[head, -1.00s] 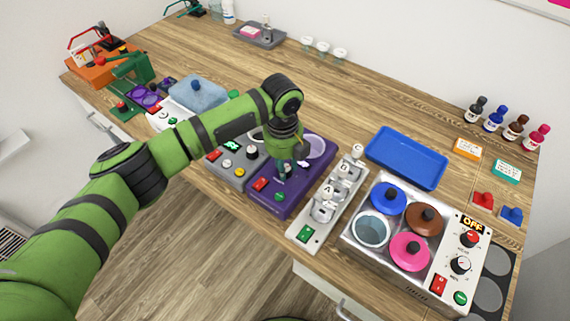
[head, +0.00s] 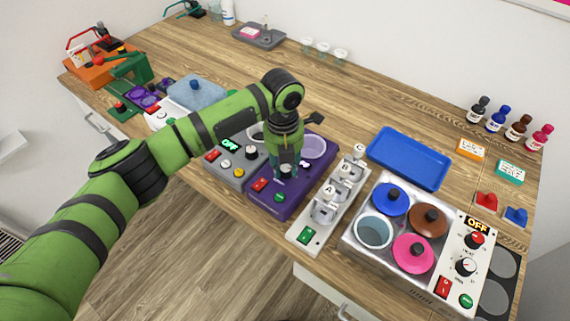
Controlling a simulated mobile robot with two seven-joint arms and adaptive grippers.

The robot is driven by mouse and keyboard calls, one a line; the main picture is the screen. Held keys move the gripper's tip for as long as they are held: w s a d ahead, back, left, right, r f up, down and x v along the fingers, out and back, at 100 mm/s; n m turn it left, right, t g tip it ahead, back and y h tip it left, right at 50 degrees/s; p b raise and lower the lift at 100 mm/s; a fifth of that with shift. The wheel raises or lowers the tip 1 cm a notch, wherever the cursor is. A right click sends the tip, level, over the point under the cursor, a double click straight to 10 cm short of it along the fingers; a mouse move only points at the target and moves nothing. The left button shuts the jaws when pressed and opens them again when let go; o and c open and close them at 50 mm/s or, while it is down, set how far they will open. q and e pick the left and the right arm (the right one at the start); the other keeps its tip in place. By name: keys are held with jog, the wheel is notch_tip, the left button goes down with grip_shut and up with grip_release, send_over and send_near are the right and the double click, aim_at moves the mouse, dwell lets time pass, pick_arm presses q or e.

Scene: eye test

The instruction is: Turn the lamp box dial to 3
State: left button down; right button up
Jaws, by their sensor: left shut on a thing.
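My left gripper (head: 287,167) points down over the front of a purple box (head: 265,205). Its fingers are shut around the box's small dial (head: 286,173), which they largely hide. The purple box has a pale round plate (head: 313,147) at its back, a red switch (head: 260,185) and a green button (head: 279,197). No readable label marks it as the lamp box, and I cannot read the dial's number. My right gripper is not in view.
A grey box (head: 232,172) with a lit display stands left of the purple box. A white strip (head: 305,236) with lettered parts stands close on its right. Beyond are a steel unit with coloured lids (head: 391,197) and a blue tray (head: 408,160).

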aim_at(285, 166)
pick_arm(q)
jog(key=shift+d+r, duration=0.1)
dwell(0.3)
jog(key=c, duration=0.9)
grip_release()
notch_tip(285, 166, up, 12)
jog(key=shift+w+f, duration=0.1)
jog(key=shift+w, duration=0.05)
